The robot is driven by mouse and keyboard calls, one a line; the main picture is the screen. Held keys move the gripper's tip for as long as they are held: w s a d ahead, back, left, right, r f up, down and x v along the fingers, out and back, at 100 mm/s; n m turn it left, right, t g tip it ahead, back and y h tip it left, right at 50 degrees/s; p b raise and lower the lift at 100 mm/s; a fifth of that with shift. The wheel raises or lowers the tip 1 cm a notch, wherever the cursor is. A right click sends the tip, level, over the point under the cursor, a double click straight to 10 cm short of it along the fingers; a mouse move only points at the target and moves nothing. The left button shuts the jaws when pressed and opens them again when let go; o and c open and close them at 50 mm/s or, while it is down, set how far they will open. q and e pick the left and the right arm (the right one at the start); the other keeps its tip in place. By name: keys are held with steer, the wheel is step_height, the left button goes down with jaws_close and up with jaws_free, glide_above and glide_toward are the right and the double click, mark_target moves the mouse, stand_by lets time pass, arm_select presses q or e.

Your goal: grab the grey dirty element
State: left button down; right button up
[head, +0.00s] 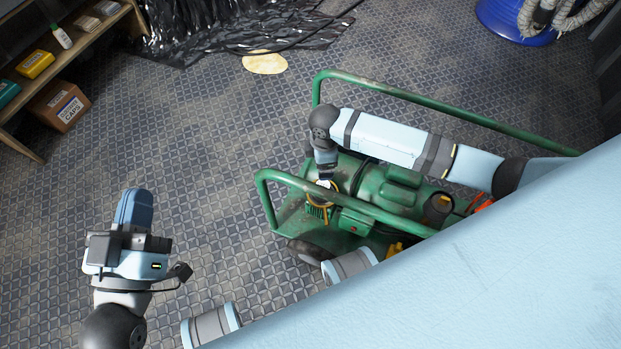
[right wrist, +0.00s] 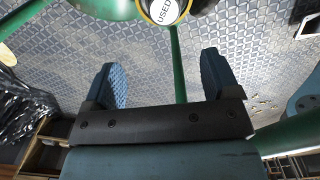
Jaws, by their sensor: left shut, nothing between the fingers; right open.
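A round element with a white label reading "USED" (right wrist: 163,10) sits at the top edge of the right wrist view, with a yellow rim and a dark side, partly cut off. In the head view its pale top and yellow ring (head: 322,198) show on the green machine (head: 375,190), partly hidden by my right wrist. My right gripper (right wrist: 158,85) is open and empty, with its two blue fingers apart and the labelled element beyond their tips. My left gripper (head: 133,208) is shut and empty over the floor at the left.
Green tube rails (head: 440,105) run along both sides of the machine. A wooden shelf (head: 75,50) with boxes and a bottle stands at upper left. Black plastic sheeting (head: 225,30) and a blue drum (head: 515,22) lie at the back. The floor between is mostly clear.

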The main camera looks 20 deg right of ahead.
mark_target(323, 185)
step_height(323, 185, down, 9)
steer(key=b, duration=0.3)
steer(key=shift+s+r, duration=0.1)
steer(key=shift+r, duration=0.1)
steer(key=f+b, duration=0.3)
steer(key=f, duration=0.1)
steer(key=shift+s+d+f+b, duration=0.1)
steer(key=shift+s+d+b, duration=0.1)
steer(key=shift+s+b, duration=0.15)
steer(key=shift+f, duration=0.55)
arm_select(q)
step_height(323, 185, down, 10)
steer(key=m+g, duration=0.1)
steer(key=g, duration=0.3)
steer(key=shift+w+d, duration=0.2)
steer(key=shift+d, duration=0.1)
arm_select(e)
steer(key=c, duration=1)
